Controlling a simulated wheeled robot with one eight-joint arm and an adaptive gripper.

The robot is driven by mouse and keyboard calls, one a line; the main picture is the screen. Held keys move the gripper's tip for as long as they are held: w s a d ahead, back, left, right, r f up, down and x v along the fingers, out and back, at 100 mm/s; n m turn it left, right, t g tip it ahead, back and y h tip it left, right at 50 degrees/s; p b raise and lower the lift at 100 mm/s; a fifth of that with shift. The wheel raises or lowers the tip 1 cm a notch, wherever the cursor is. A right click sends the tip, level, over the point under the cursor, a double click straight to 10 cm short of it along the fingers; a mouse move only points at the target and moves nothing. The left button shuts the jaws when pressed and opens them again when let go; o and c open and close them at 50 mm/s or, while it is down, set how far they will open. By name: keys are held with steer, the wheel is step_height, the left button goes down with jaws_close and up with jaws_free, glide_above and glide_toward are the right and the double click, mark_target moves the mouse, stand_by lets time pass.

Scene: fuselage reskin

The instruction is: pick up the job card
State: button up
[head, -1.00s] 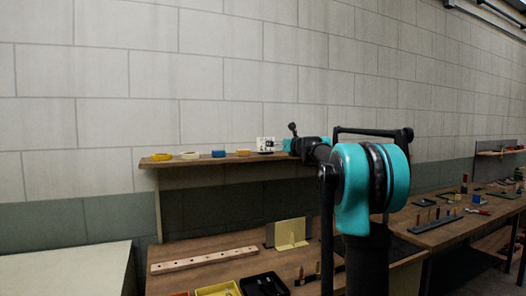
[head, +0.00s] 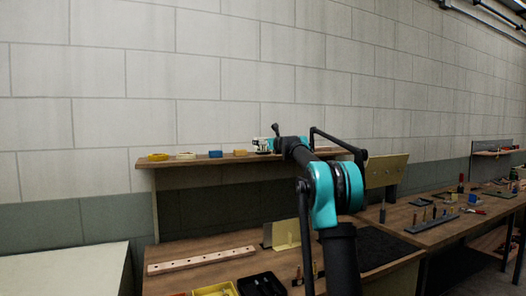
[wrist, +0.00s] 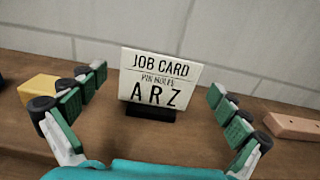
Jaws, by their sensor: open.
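The job card (wrist: 160,79) is a white card with black print, "JOB CARD", "PIN HOLES" and "ARZ". It stands upright, leaning slightly back, in a dark base (wrist: 150,112) on the wooden shelf. My gripper (wrist: 156,84) is open, with its green-padded fingers apart to the left and right of the card. The card appears a little beyond the fingertips, and no finger visibly touches it. In the head view the card (head: 261,144) is small and partly hidden by my gripper at the shelf.
The wall is close behind. A workbench (head: 200,252) lies below.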

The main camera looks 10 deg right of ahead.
mark_target(263, 152)
steer(key=shift+x, duration=1.7)
steer(key=c, duration=1)
steer(key=shift+r, duration=4.9)
